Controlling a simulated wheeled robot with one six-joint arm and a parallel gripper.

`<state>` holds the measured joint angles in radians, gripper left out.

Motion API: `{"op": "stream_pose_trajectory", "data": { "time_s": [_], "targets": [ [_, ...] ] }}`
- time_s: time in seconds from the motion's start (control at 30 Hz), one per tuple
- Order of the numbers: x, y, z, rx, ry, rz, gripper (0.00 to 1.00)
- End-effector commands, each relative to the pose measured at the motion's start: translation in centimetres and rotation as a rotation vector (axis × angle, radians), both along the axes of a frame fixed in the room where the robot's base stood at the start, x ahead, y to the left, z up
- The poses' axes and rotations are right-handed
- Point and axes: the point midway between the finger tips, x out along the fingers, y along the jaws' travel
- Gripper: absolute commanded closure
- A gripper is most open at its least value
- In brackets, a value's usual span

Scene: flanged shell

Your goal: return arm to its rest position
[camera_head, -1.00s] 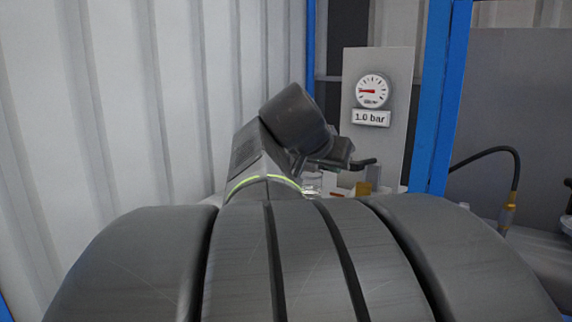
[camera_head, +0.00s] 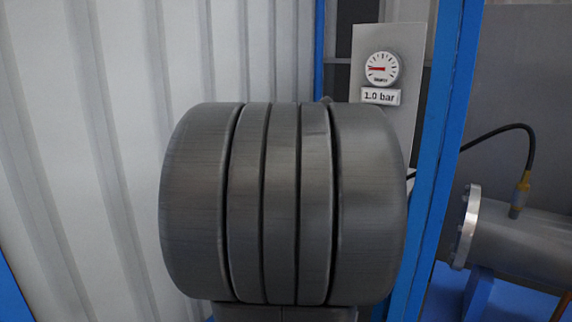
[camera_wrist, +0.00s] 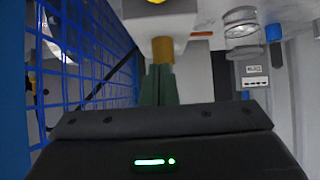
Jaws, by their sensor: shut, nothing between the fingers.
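In the wrist view my gripper (camera_wrist: 160,84) shows as a dark body with a green light and two narrow dark fingers close together. It is shut with nothing held. In the head view my large ribbed grey arm joint fills the middle and hides the gripper. A yellow-brown cylindrical fitting (camera_wrist: 163,50) appears just beyond the fingertips in the wrist view; I cannot tell the gap between them.
A pressure gauge (camera_head: 381,69) reading 1.0 bar stands behind my arm. A blue post (camera_head: 447,150) and a flanged grey pipe (camera_head: 510,240) with a cable stand at right.

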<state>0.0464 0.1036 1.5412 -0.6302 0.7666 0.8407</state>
Motion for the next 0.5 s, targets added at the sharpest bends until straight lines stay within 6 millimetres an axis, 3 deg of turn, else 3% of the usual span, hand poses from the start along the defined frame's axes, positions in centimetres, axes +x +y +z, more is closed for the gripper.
{"op": "stream_pose_trajectory", "data": {
  "time_s": [0.03,0.2,0.5],
  "targets": [
    [0.0,0.1,-1.0,0.001,0.003,0.0,1.0],
    [0.0,0.3,-2.1,0.003,0.009,-0.002,1.0],
    [0.0,0.4,-2.3,0.005,0.01,-0.002,1.0]
  ]
}}
